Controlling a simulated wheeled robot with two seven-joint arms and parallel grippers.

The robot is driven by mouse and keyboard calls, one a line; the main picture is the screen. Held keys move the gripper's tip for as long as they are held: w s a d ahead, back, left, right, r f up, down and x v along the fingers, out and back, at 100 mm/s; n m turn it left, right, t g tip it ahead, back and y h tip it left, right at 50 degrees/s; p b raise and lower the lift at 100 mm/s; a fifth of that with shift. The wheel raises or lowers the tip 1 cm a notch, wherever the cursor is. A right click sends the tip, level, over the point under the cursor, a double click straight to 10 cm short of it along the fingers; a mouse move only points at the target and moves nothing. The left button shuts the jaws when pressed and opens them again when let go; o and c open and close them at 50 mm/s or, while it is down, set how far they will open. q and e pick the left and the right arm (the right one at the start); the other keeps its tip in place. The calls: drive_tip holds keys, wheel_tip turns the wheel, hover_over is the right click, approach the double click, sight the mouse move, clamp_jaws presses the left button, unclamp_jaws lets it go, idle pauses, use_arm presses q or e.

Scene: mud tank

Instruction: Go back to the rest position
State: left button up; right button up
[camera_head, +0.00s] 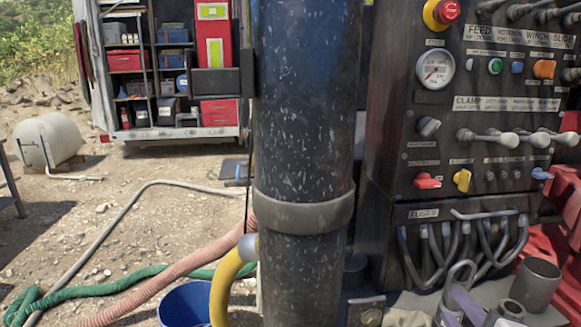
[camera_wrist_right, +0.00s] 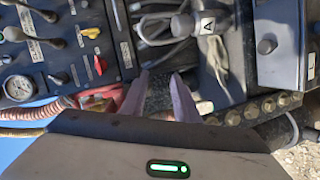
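My right gripper (camera_wrist_right: 161,75) shows in the right wrist view. Its two purple-grey fingers are apart, with nothing between them. The fingers point towards the grey cables (camera_wrist_right: 162,50) under the control panel, which lie beyond the tips. In the head view only a small purple-grey piece shows among the metal parts at the lower right; I cannot tell for sure whether it is a finger of mine. My left gripper is not in the head view.
A dark scratched pipe (camera_head: 303,120) stands upright in the middle. The control panel (camera_head: 425,195) with levers and knobs is on the right. A blue bucket (camera_head: 187,304), a green hose (camera_head: 120,287) and a pink hose (camera_head: 185,272) lie lower left. Open gravel (camera_head: 150,220) lies left.

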drive_tip(key=s+a+f+m+g+y, duration=0.2)
drive_tip(key=s+a+f, duration=0.1)
drive_tip(key=f, duration=0.7)
drive_tip(key=s+a+f+m+g+y, duration=0.1)
drive_tip(key=s+a+f+m+g, duration=0.2)
drive_tip(key=f, duration=0.7)
drive_tip(key=s+a+f+m+y, duration=0.1)
drive_tip(key=s+a+f+m, duration=0.2)
drive_tip(key=s+f, duration=0.3)
drive_tip(key=s+a+f+m+g+y, duration=0.1)
drive_tip(key=s+a+f+m, duration=0.1)
drive_tip(key=s+a+f, duration=0.3)
wheel_tip(320, 180, down, 2)
drive_tip(key=s, duration=0.3)
drive_tip(key=shift+m, duration=0.4)
drive_tip(key=shift+w+d, duration=0.1)
drive_tip(key=shift+c, duration=0.7)
